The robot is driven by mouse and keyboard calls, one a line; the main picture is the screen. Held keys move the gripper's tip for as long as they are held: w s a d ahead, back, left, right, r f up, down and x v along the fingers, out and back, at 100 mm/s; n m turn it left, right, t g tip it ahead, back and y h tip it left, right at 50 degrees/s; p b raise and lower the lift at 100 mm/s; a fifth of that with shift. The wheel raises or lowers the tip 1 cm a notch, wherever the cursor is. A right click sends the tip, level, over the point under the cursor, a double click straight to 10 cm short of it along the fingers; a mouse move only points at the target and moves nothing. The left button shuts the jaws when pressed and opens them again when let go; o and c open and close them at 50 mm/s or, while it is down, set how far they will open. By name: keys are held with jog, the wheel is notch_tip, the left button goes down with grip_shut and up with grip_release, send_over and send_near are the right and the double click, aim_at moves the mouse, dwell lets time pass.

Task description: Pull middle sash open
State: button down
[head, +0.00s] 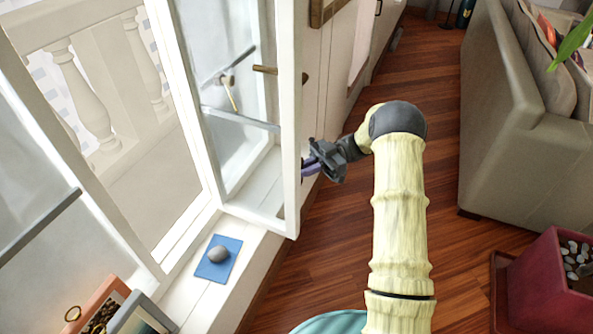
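The middle sash (290,120) is a white-framed glass window panel. It stands swung inward from the window wall, over the white sill, with a gap to the outside on its left. My gripper (308,164) is at the room side of that upright, below the handle, with dark purplish fingers beside or touching the white frame. The finger gap is partly hidden, so I cannot tell whether it grips anything.
A grey stone (218,254) rests on a blue mat (232,242) on the sill, close to the sash's lower edge. Picture frames (140,315) stand at lower left. A grey sofa (505,130) and a dark red planter (545,290) are at right. Wooden floor (325,235) between is clear.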

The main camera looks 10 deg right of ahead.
jog(key=shift+w, duration=0.2)
jog(key=shift+s+a, duration=0.1)
jog(key=shift+a, duration=0.05)
jog(key=c, duration=1.6)
grip_release()
jog(key=shift+a, duration=0.1)
jog(key=shift+d, duration=0.2)
jog(key=v, duration=1.1)
jog(key=shift+w+d, duration=0.25)
jog(key=shift+d, duration=0.1)
